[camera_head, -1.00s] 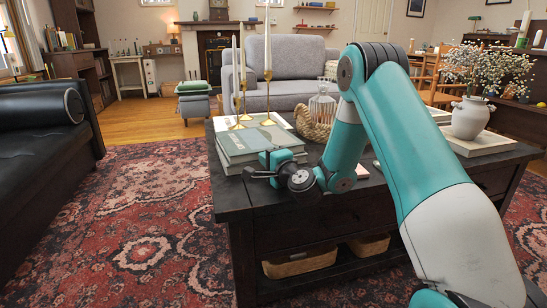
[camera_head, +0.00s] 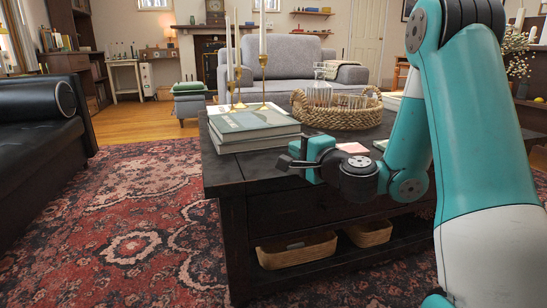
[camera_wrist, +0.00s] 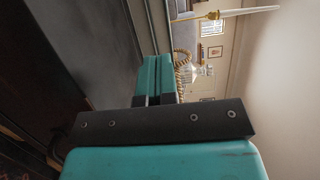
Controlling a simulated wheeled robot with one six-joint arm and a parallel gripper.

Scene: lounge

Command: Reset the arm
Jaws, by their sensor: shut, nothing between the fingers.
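My teal arm reaches in from the right of the head view and bends down in front of the dark coffee table (camera_head: 226,178). My gripper (camera_head: 284,163) is at the arm's end, pointing left, in front of the stack of books (camera_head: 250,130). In the wrist view the gripper's fingers (camera_wrist: 155,82) lie together with nothing between them. The gripper looks shut and empty. Whether it touches the table or books cannot be told; it appears apart from them.
A wicker tray (camera_head: 340,118) holding glassware (camera_head: 319,92) sits on the table. Baskets (camera_head: 297,250) rest on its lower shelf. A black sofa (camera_head: 40,140) stands at left; the patterned rug (camera_head: 120,220) between is clear.

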